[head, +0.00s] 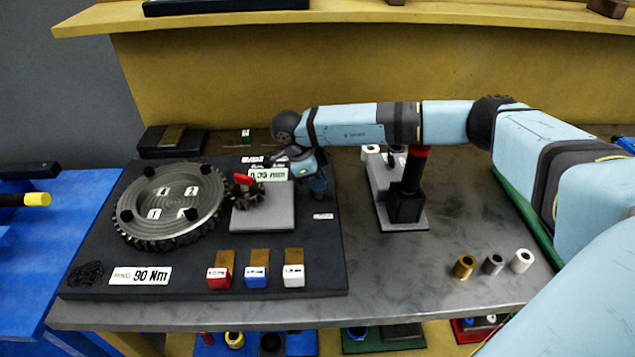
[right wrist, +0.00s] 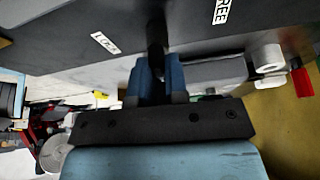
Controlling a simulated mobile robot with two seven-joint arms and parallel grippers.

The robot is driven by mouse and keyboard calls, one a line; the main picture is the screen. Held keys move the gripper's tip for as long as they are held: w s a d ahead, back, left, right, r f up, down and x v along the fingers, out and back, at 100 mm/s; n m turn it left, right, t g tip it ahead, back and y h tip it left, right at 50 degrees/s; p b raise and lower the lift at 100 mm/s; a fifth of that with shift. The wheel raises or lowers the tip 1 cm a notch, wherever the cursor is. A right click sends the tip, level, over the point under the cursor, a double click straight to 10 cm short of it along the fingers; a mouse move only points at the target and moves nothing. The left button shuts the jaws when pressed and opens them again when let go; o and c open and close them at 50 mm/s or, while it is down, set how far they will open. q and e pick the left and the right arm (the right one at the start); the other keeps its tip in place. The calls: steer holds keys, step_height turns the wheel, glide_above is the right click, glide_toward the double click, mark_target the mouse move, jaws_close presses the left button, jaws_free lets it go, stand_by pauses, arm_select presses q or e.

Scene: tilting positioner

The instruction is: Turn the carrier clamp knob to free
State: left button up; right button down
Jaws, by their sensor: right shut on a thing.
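The carrier clamp knob is hidden behind my gripper in the head view. In the right wrist view a dark, narrow knob (right wrist: 156,38) stands between my blue fingers. A white label that looks like LOCK (right wrist: 105,44) lies to its left, and a FREE label (right wrist: 220,11) lies to its upper right. Which label the knob points to I cannot tell. My right gripper (head: 318,188) is at the right side of the dark fixture board (head: 325,260); its fingers also show in the right wrist view (right wrist: 157,75), shut on the knob. My left gripper is not in view.
A large toothed ring (head: 170,232) lies on the board's left. A small gear with a red part (head: 245,192) sits on a grey plate (head: 280,214). Red, blue and white-fronted blocks stand in front. A black post (head: 408,195) stands right of the board, beneath my arm.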

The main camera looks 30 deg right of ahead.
steer(key=shift+n+t, duration=0.3)
steer(key=shift+n, duration=0.2)
steer(key=c, duration=1.1)
jaws_free()
steer(key=shift+c, duration=0.2)
steer(key=b+v, duration=0.1)
steer(key=v, duration=1.3)
steer(key=shift+f, duration=0.1)
